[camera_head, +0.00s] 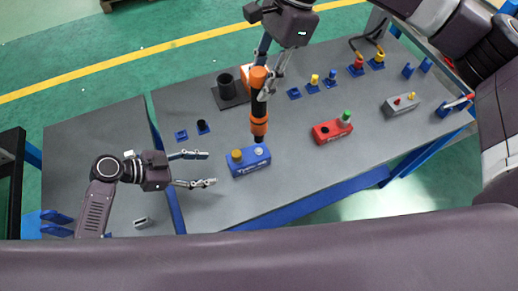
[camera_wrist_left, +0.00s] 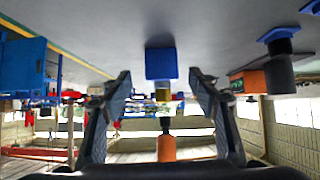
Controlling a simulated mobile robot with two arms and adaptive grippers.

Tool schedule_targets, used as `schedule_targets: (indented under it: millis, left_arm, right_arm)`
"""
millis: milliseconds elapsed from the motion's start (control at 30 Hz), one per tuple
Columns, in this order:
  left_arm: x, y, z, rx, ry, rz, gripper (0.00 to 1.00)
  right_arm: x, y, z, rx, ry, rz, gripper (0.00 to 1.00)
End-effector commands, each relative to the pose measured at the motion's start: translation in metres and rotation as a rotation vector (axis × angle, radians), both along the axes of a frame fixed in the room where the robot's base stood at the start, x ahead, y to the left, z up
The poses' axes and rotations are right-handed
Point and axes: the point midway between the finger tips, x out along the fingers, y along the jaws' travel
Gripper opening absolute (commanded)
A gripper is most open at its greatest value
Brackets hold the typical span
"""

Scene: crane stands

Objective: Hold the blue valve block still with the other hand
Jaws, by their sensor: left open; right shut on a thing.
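The blue valve block (camera_head: 250,165) lies on the grey table with a yellow knob (camera_head: 237,156) and a pale knob (camera_head: 259,151) on top. My left gripper (camera_head: 209,169) is open and empty just left of the block, its fingers pointing at it with a small gap. In the left wrist view the block (camera_wrist_left: 161,63) shows between and beyond the open fingertips (camera_wrist_left: 160,78). My right gripper (camera_head: 269,86) is shut on an orange and black tool (camera_head: 259,108), held roughly upright above the block's far edge. Whether the tool's tip touches the block cannot be told.
A red block (camera_head: 327,132) with a green knob stands to the right, a grey block (camera_head: 396,107) farther right. Small blue holders (camera_head: 294,94) line the back. A black cup (camera_head: 226,81) stands on a dark plate behind. The table left of my left gripper is mostly clear.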

Motion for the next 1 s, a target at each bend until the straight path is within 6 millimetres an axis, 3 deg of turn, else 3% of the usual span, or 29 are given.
schedule_targets:
  millis: [267,700,1000]
  left_arm:
    - [0.009,-0.016,-0.009,-0.004,-0.001,0.011,0.55]
    - [0.022,-0.058,-0.039,-0.003,-0.001,0.009,0.55]
    - [0.026,-0.072,-0.049,-0.002,-0.002,0.01,0.55]
  right_arm:
    - [0.001,0.001,0.002,0.004,-0.003,0.0,0.0]
    - [0.001,0.001,0.002,0.004,-0.003,0.0,0.0]
    - [0.001,0.001,0.002,0.004,-0.003,0.0,0.0]
